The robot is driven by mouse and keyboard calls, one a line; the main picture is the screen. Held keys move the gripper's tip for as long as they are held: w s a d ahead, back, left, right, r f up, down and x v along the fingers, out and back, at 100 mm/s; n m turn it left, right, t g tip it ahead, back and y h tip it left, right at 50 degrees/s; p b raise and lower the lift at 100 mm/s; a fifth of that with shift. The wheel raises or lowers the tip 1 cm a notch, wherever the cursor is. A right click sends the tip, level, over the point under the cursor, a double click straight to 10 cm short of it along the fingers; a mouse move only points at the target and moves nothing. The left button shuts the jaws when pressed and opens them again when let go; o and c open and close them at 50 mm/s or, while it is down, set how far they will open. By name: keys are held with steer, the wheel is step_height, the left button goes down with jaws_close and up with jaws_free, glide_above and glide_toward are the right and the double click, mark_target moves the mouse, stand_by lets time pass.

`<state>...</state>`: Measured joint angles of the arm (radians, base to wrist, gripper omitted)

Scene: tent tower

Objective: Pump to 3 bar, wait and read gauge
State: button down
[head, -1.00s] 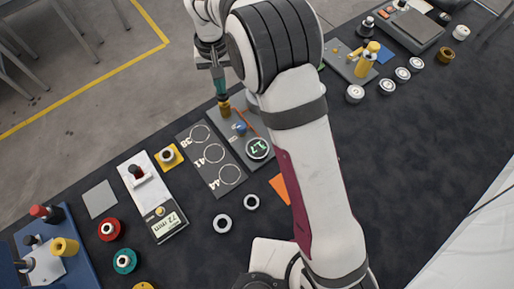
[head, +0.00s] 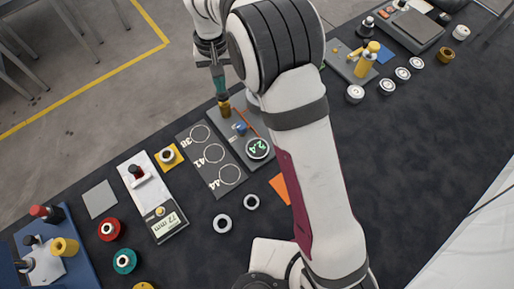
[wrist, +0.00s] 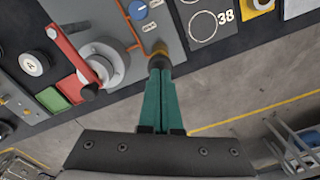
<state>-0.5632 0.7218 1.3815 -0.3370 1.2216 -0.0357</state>
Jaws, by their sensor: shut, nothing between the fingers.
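My gripper (head: 219,86) has teal fingers closed together, pointing down at the brass pump knob (head: 224,107) on the grey panel's far edge. In the wrist view the fingertips (wrist: 160,66) meet the top of the brass knob (wrist: 158,50); they look in contact with it and do not grasp it. The round gauge (head: 258,148) has a dark face with green digits that appear to read 2.4. A blue knob (head: 240,129) sits on the panel between pump and gauge; it also shows in the wrist view (wrist: 137,9). My arm hides part of the panel.
A grey plate (head: 212,158) marked 38, 41 and 44 with ring outlines lies left of the panel. A silver cylinder (wrist: 103,62) and a red lever (wrist: 68,50) with a black handle stand close beside the fingers.

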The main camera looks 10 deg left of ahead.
steer(key=shift+r, duration=0.3)
stand_by(1.8)
stand_by(0.3)
steer(key=shift+f, duration=1.95)
steer(key=shift+r, duration=1.9)
